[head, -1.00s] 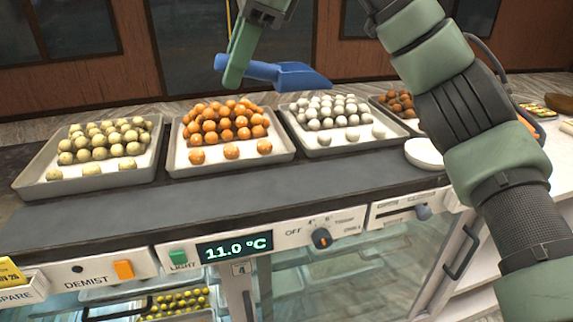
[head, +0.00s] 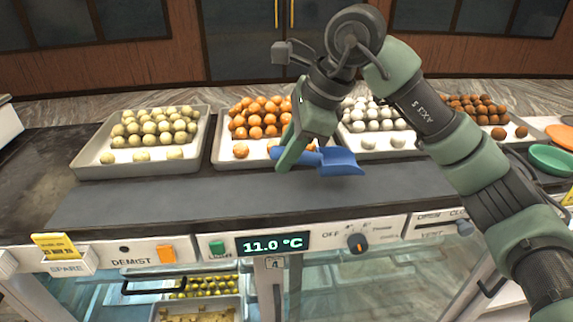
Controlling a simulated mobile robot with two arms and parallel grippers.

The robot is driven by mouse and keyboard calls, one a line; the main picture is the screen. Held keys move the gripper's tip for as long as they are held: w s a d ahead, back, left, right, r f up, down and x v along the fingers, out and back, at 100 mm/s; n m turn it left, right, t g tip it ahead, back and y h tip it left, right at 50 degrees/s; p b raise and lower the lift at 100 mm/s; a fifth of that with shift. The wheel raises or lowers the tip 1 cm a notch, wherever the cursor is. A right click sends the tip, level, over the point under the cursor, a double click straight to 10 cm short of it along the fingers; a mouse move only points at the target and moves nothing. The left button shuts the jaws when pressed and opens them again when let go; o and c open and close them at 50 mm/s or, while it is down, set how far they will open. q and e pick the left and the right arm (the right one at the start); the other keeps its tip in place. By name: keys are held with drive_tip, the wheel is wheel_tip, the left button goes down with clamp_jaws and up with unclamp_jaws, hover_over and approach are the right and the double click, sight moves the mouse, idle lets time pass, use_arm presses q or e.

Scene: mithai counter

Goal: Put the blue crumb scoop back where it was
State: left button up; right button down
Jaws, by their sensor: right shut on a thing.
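The blue crumb scoop (head: 341,161) is in my right gripper (head: 290,160), which is shut on its handle. The scoop's flat pan points right. It shows in front of the near edges of the orange-sweets tray and the white-sweets tray, above the dark counter top (head: 250,186). I cannot tell exactly how high it is above the counter. The right gripper hides part of the orange-sweets tray (head: 222,157). My left gripper is not in view.
Trays of sweets stand in a row: a pale-yellow-sweets tray (head: 92,163), the white-sweets tray (head: 398,152) and brown sweets (head: 478,108). A green bowl (head: 551,159) stands at the right. The front strip of the counter is clear. Below is the control panel with a display (head: 272,244).

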wheel_tip(320, 180, down, 4)
drive_tip(key=shift+r+p, duration=0.15)
drive_tip(key=shift+p, duration=0.25)
drive_tip(key=c, duration=1.2)
unclamp_jaws()
drive_tip(key=shift+c, duration=0.2)
drive_tip(key=b+v, duration=0.3)
drive_tip(key=v, duration=0.9)
